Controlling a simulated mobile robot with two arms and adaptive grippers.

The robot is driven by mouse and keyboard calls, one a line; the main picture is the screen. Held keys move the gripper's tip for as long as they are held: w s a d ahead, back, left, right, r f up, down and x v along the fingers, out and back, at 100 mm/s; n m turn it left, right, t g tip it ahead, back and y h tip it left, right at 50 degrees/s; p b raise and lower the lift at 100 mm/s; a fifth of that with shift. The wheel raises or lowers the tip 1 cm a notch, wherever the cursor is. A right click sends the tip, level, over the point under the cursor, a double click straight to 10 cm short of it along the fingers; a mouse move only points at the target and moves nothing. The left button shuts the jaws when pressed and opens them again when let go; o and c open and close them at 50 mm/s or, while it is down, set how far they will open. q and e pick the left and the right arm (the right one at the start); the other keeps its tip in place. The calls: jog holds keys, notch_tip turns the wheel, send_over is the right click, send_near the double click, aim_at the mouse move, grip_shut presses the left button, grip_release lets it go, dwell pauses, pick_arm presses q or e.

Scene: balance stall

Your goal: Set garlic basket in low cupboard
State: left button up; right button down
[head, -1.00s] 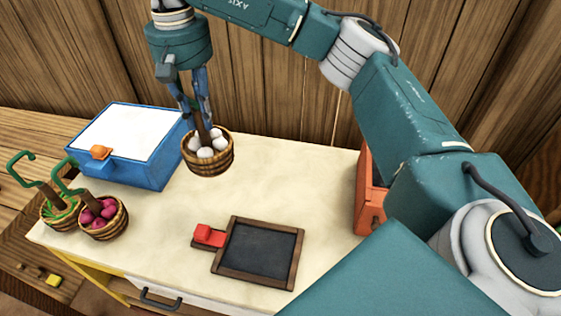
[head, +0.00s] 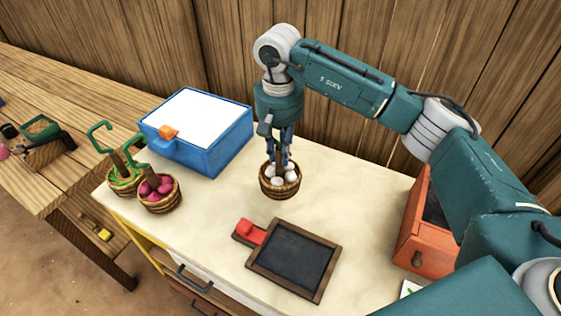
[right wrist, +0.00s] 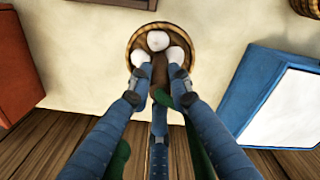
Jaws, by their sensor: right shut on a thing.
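The garlic basket (head: 280,190), a round brown woven basket with white garlic bulbs, hangs from or stands under my right gripper (head: 281,160) over the middle of the cream counter (head: 335,190). I cannot tell whether its bottom touches the counter. My right gripper is shut on its upright handle, pointing down. In the right wrist view the basket (right wrist: 134,42) is beyond the fingers (right wrist: 157,78), with green handle parts between them. The low cupboard is not clearly identifiable; a front with a dark handle (head: 195,281) shows below the counter. My left gripper is out of view.
A blue box (head: 215,150) with a white lid stands at the back left. Two baskets with green handles, one of pink bulbs (head: 160,205), stand at the left corner. A framed dark slate (head: 293,262) lies in front. An orange box (head: 425,250) stands right.

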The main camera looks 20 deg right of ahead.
aim_at(280, 166)
notch_tip(280, 166, down, 5)
jog(key=shift+r+p, duration=0.15)
jog(key=shift+p, duration=0.55)
jog(key=shift+f, duration=0.2)
jog(key=shift+f+b, duration=0.2)
jog(key=shift+b, duration=0.1)
jog(key=c, duration=1.6)
grip_release()
jog(key=shift+r, duration=0.15)
